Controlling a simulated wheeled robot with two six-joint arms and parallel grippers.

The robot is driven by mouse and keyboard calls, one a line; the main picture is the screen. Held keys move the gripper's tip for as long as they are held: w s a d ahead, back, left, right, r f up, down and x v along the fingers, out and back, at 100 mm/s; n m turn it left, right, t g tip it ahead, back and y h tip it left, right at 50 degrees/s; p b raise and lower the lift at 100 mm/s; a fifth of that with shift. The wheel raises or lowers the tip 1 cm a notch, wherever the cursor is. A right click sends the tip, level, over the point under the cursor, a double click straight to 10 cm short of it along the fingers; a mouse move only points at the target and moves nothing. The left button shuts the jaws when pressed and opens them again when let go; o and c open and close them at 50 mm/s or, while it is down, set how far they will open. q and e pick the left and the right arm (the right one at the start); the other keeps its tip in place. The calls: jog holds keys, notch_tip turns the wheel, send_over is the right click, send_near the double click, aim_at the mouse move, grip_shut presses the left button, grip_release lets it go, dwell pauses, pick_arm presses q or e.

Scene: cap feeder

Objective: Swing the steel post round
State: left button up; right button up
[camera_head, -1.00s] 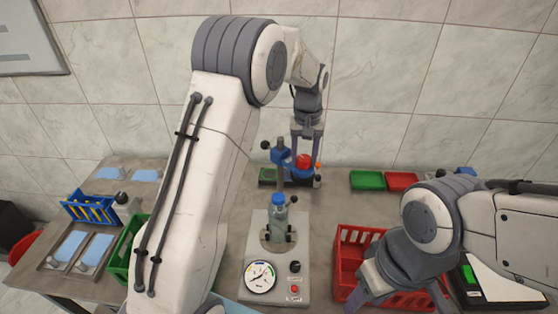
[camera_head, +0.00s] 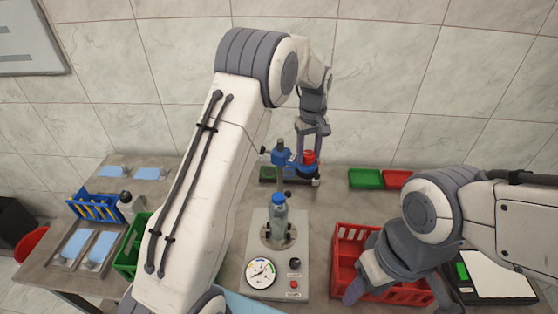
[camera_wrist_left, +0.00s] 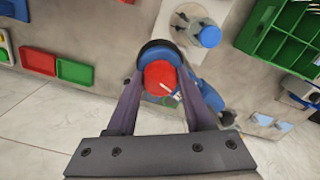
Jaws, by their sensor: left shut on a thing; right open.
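The steel post (camera_head: 280,180) stands upright behind the gauge stand. A blue arm (camera_head: 284,158) is clamped on it and reaches right to a round head with a red top (camera_head: 310,157). My left gripper (camera_head: 312,150) is shut on this head. In the left wrist view the fingers (camera_wrist_left: 165,80) lie on both sides of the dark ring around the red top (camera_wrist_left: 160,78). The blue arm also shows there (camera_wrist_left: 208,95). A blue-capped bottle (camera_head: 278,216) stands in front of the post. My right gripper (camera_head: 358,287) is open over the front of the red crate.
The gauge stand (camera_head: 258,225) carries the bottle, a dial and buttons. The red crate (camera_head: 346,240) is to its right, a green crate (camera_head: 128,262) to its left. Green (camera_head: 364,178) and red (camera_head: 397,178) trays lie behind. Bench between stand and trays is clear.

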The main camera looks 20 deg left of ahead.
pick_arm(q)
jog(key=shift+w+a+r+n+p, duration=0.1)
jog(key=shift+w+n+p, duration=0.25)
jog(key=shift+w+n, duration=0.15)
jog(key=shift+n, duration=0.3)
jog(key=shift+w+n+p, duration=0.4)
jog(key=shift+w+p, duration=0.05)
jog(key=shift+p, duration=0.2)
jog(key=shift+w+a+n+p, duration=0.2)
jog(key=shift+w+n+p, duration=0.35)
jog(key=shift+n, duration=0.35)
jog(key=shift+w, duration=0.1)
